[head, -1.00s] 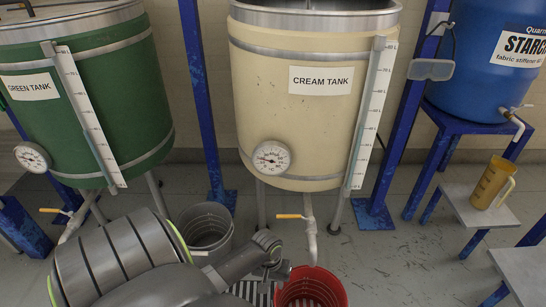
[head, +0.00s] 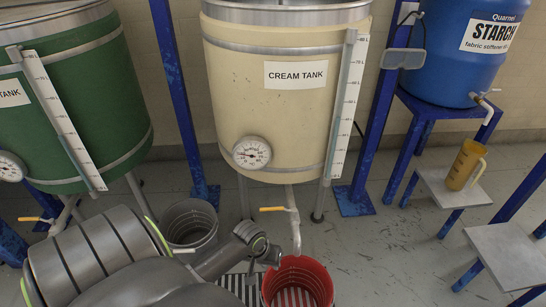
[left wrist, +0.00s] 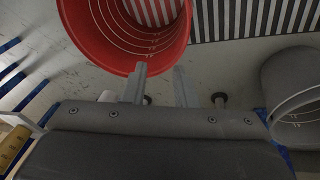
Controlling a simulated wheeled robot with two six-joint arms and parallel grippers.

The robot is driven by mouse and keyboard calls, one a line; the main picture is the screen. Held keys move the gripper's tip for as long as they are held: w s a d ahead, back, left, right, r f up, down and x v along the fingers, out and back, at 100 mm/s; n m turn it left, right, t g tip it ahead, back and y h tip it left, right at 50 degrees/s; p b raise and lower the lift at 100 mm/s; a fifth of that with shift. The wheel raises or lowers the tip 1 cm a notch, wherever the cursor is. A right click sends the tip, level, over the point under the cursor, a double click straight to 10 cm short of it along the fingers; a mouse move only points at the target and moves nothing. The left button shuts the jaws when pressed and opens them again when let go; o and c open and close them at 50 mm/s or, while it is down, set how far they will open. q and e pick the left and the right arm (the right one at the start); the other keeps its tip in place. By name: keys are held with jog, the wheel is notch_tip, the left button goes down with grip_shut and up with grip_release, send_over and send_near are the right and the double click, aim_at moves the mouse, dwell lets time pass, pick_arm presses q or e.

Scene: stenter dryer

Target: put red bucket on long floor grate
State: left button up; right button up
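The red bucket (head: 322,280) stands upright below the cream tank's spout in the head view, cut off by the bottom edge. In the left wrist view the red bucket (left wrist: 85,30) fills the upper left, with stripes inside it. The striped floor grate (head: 238,287) shows left of the bucket, and it also shows right of it in the left wrist view (left wrist: 255,20). I cannot tell how much of the bucket is over the grate. My left gripper (head: 272,256) is at the bucket's rim. Its fingers (left wrist: 160,80) are apart, one overlapping the rim. My right gripper is out of view.
A grey bucket (head: 191,222) stands left of my left gripper. The cream tank (head: 265,110) has an orange-handled valve (head: 272,209) and spout close above the red bucket. A yellow jug (head: 464,165) sits on a step at right. Floor right of the bucket is clear.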

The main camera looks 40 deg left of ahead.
pick_arm(q)
jog(key=w+d+r+m+t, duration=0.25)
jog(key=r+t, duration=0.25)
jog(key=r, duration=0.3)
jog(key=w+d+r+m+t, duration=0.1)
jog(key=w+d+r+t, duration=0.3)
jog(key=r, duration=0.5)
jog(key=s+r+m+t, duration=0.1)
jog(key=s+r+t, duration=0.2)
jog(key=r, duration=0.4)
jog(key=s+r+m+t+y, duration=0.1)
jog(key=r+t, duration=0.3)
jog(key=r, duration=0.4)
jog(key=s+d+r+m+t+y, duration=0.1)
jog(key=s+r+t, duration=0.3)
jog(key=r, duration=0.4)
jog(key=shift+s, duration=0.3)
jog(key=shift+w+d, duration=0.1)
